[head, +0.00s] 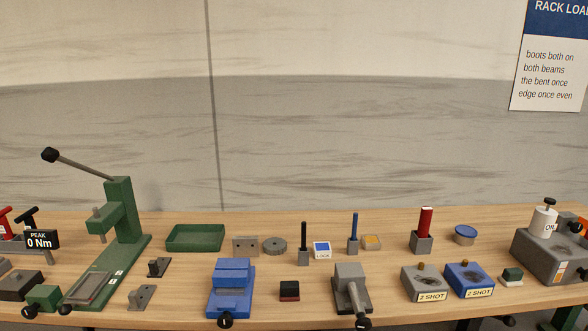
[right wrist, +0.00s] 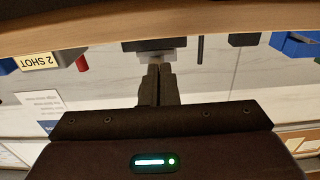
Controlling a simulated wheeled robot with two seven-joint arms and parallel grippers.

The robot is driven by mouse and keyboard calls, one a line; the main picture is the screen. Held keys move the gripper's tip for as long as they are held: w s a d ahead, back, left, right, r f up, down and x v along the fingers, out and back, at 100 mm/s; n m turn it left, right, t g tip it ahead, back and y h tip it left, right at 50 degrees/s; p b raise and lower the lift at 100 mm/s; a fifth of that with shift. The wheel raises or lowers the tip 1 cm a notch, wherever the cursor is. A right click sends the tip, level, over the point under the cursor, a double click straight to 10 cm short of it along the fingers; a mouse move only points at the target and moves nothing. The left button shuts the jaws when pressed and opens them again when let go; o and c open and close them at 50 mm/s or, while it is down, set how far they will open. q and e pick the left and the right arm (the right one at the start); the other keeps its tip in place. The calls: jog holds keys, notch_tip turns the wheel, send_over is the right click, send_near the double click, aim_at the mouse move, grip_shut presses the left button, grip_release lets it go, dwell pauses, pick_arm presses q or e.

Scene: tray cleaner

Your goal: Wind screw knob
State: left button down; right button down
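Two vises have black knobs at the table's front edge. One is a blue vise (head: 232,287) with its black knob (head: 225,322). The other is a grey vise (head: 351,283) with its black knob (head: 364,322). I cannot tell which knob the task means. My right gripper (right wrist: 155,72) shows in the right wrist view, where the picture is upside down. Its fingers are together, pointing at the table's front edge, with a dark part close behind the tips. I see nothing held. Neither gripper is clearly visible in the head view.
The wooden table (head: 180,300) is crowded. A green press (head: 122,215) stands left, and a green tray (head: 195,238) lies behind. Two "2 SHOT" boxes, one grey (head: 424,280) and one blue (head: 470,278), and a grey oil machine (head: 548,258) stand right. Upright handles stand at the back.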

jog(key=s+p, duration=0.3)
jog(key=s, duration=0.3)
jog(key=shift+f, duration=0.25)
